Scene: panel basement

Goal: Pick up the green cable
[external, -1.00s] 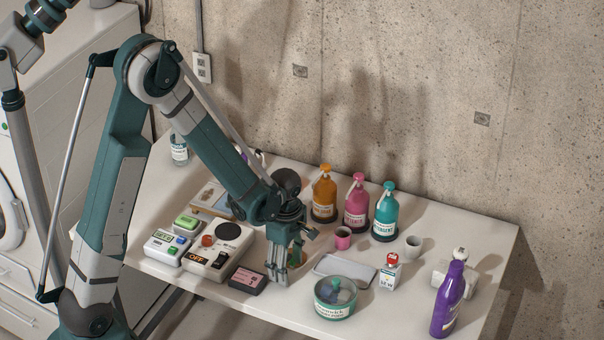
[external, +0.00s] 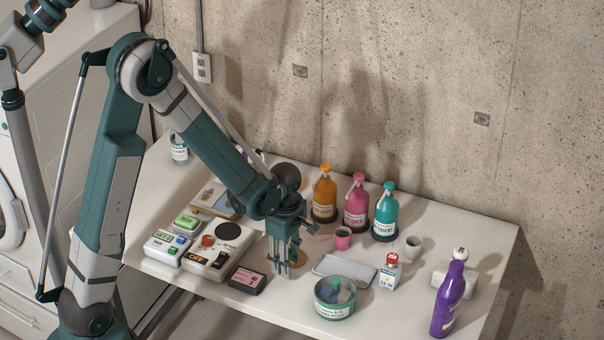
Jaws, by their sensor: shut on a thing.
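My gripper (external: 283,270) points straight down over the front middle of the table, between the pink-labelled dark box and the grey tray. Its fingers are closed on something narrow. A small green piece (external: 296,248) shows between and behind the fingers; it looks like part of the green cable, mostly hidden by them. I cannot tell whether the fingertips touch the table.
Left are a white control box with a red knob (external: 208,241) and a dark box (external: 247,280).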

